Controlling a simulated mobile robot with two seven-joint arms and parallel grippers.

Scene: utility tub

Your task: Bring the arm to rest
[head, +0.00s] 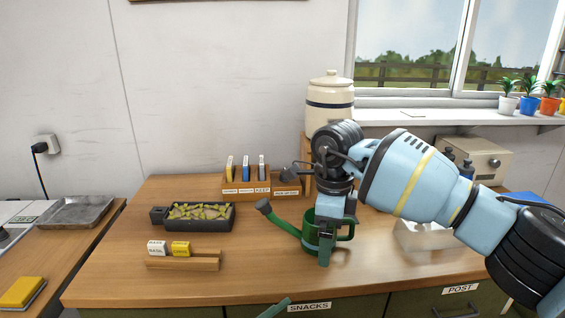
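My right arm comes in from the right, and its gripper (325,258) points down at a green watering can (311,238) on the wooden table. The fingers overlap the front of the can. I see them nearly edge-on, so I cannot tell whether they are open, shut or touching the can. The can stands upright, its spout pointing up to the left and its handle on the right. My wrist hides part of its top.
A black tray of yellowish pieces (188,228), a wooden rack (182,262) and an upright card holder (246,188) stand left of the can. A whitish box (411,236) sits right, partly behind my arm. A cream crock (330,112) stands behind.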

